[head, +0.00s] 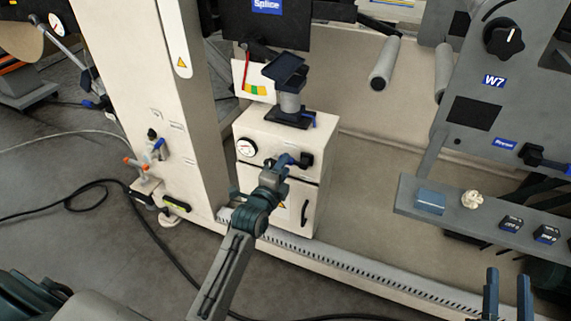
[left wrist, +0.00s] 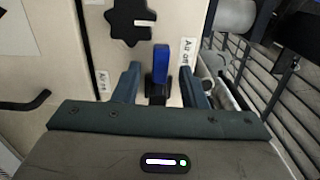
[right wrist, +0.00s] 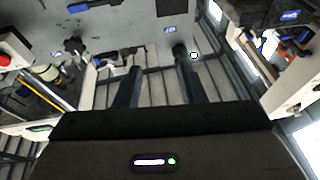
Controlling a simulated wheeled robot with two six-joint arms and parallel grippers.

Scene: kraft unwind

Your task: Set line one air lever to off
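The blue air lever (left wrist: 161,66) shows in the left wrist view, on a black base on a cream panel. It points up the picture, between an "Air on" label (left wrist: 102,82) on the left and an "Air off" label (left wrist: 188,52) on the right. My left gripper (left wrist: 162,84) is open, one finger on each side of the lever, with gaps visible. In the head view my left gripper (head: 289,163) is at the front of the cream cabinet (head: 275,140) and hides most of the lever. My right gripper (head: 507,292) is open and empty at the lower right.
A black knob (left wrist: 132,20) sits close to the lever. A grey shelf (head: 455,218) with small items is at the right. Cables lie on the floor.

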